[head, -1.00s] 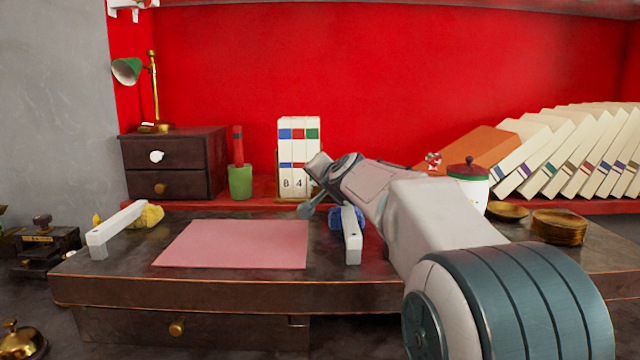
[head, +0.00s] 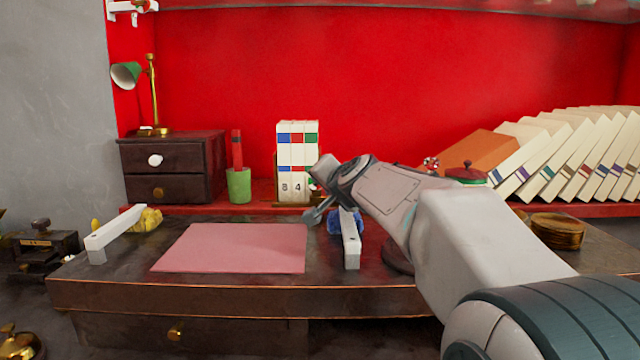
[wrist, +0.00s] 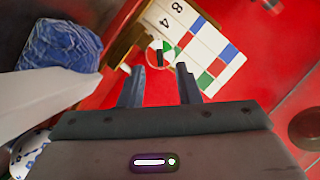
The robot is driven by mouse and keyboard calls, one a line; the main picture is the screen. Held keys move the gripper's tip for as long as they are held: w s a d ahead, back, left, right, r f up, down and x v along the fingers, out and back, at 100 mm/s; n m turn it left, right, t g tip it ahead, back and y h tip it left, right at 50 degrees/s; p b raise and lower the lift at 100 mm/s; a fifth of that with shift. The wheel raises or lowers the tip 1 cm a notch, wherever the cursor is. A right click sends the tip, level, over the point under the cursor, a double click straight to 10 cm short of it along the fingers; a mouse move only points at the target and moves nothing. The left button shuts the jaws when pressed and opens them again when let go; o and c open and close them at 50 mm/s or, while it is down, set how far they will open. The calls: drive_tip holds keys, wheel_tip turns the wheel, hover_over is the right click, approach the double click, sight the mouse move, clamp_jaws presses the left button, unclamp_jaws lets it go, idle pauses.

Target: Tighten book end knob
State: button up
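The book end (head: 277,180) is a brass frame around several white books (head: 297,150) with red, blue and green labels, on the red shelf. In the wrist view its knob (wrist: 160,50) is a small round disc with white, green and red sectors and a dark bar across its middle. My gripper (wrist: 159,67) is open and empty, with its two fingertips just short of the knob, one to either side of its lower part. I cannot tell whether they touch it.
A white bar (head: 349,240) and a blue sponge-like lump (head: 334,222) lie close under my wrist. The lump also shows in the wrist view (wrist: 60,45). A green cup (head: 239,184) stands left of the books. A red-lidded jar (head: 466,172) is partly behind my arm.

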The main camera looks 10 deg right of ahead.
drive_tip(key=a+p+v, duration=0.1)
drive_tip(key=v, duration=0.7)
drive_tip(key=shift+s+d, duration=0.3)
drive_tip(key=shift+d, duration=0.2)
drive_tip(key=shift+r, duration=0.1)
